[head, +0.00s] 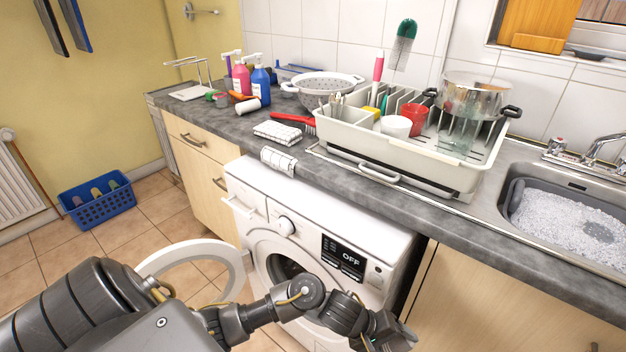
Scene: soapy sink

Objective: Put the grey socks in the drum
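The washing machine (330,215) stands under the counter, and its panel reads OFF. Its round door (170,262) is swung open to the left. The drum opening (282,268) is dark inside and partly hidden by my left arm. My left arm comes in from the left and crosses in front of the machine. Its end, with the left gripper (392,335), is at the bottom edge, right of the drum opening; its fingers cannot be made out. My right gripper is not in view. I cannot make out any grey socks.
A blue basket (98,205) with several small coloured items sits on the floor at left. The counter holds a dish rack (425,170), a colander (320,86), bottles (261,88) and folded cloths (278,132). The sink (565,222) is foamy.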

